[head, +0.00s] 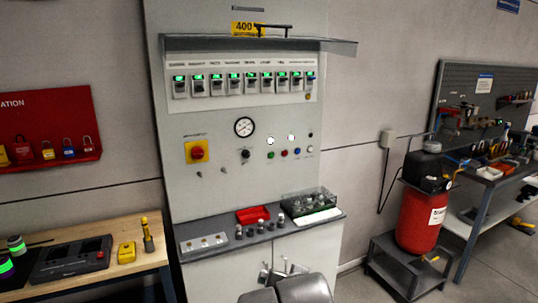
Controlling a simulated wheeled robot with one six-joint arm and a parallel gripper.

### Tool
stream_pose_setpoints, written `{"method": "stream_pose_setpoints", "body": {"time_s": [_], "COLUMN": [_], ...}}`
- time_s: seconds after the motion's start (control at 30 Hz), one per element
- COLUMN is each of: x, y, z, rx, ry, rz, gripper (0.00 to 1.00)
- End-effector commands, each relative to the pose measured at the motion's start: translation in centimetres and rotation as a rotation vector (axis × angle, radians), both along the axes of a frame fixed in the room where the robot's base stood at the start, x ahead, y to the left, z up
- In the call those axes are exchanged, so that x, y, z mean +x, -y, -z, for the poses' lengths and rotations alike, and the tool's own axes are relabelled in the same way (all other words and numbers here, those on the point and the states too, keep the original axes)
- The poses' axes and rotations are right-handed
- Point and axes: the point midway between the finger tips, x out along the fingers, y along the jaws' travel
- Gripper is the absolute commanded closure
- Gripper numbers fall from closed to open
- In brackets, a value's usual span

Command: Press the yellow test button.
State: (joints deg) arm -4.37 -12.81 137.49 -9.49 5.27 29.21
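The grey control panel (222,120) stands upright in the middle of the head view. A row of breakers (245,83) with green tops runs across its upper part. Below are a gauge (244,127), a red rotary switch on a yellow plate (197,151), a dark knob (245,154) and small lamps and buttons (284,152) coloured green, red, dark and white.
A ledge (205,227) juts below the panel, bearing a red tray (253,214), a clear-lidded box (310,201) and several small cylinders. A shelf (215,43) overhangs the breakers. A wooden bench (110,280) stands left; a red compressor (419,214) stands right.

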Motion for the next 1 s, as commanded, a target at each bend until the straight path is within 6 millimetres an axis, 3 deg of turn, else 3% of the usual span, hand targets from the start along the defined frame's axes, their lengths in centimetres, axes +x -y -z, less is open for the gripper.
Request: {"method": "stream_pose_setpoints", "body": {"time_s": [0.13, 0.63, 1.0], "x": [0.00, 0.01, 0.01], "y": [0.00, 0.02, 0.02], "z": [0.00, -0.01, -0.01], "rx": [0.000, 0.000, 0.000], "ry": [0.000, 0.000, 0.001], "rz": [0.000, 0.000, 0.000], "gripper": [0.00, 0.98, 1.00]}}
